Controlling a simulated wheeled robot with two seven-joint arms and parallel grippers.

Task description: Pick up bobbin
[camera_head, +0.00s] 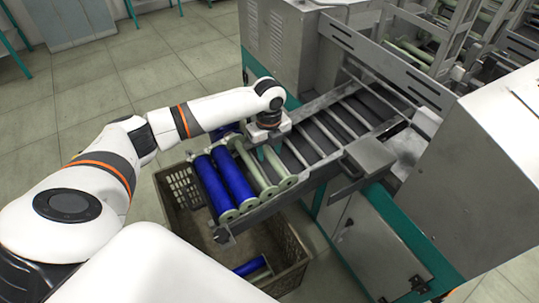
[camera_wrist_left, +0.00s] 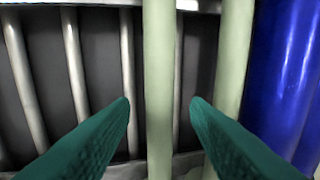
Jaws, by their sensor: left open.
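My left gripper (camera_head: 266,152) is over the slatted rack (camera_head: 325,141) in the head view, fingers pointing down. In the left wrist view its two teal fingers (camera_wrist_left: 160,104) are open, on either side of a pale green bobbin (camera_wrist_left: 159,60); I cannot tell whether they touch it. A second pale green bobbin (camera_wrist_left: 232,55) lies beside it, partly behind the right finger, then a blue bobbin (camera_wrist_left: 284,75). In the head view two blue bobbins (camera_head: 212,186) and two pale green bobbins (camera_head: 277,169) lie side by side at the rack's front end. My right gripper is out of view.
A brown plastic crate (camera_head: 178,231) stands on the floor under the rack's end, with a blue bobbin (camera_head: 250,266) inside. Grey machine housings (camera_head: 495,165) stand right and behind. More green bobbins (camera_head: 408,52) sit in frames at the back. The tiled floor at left is open.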

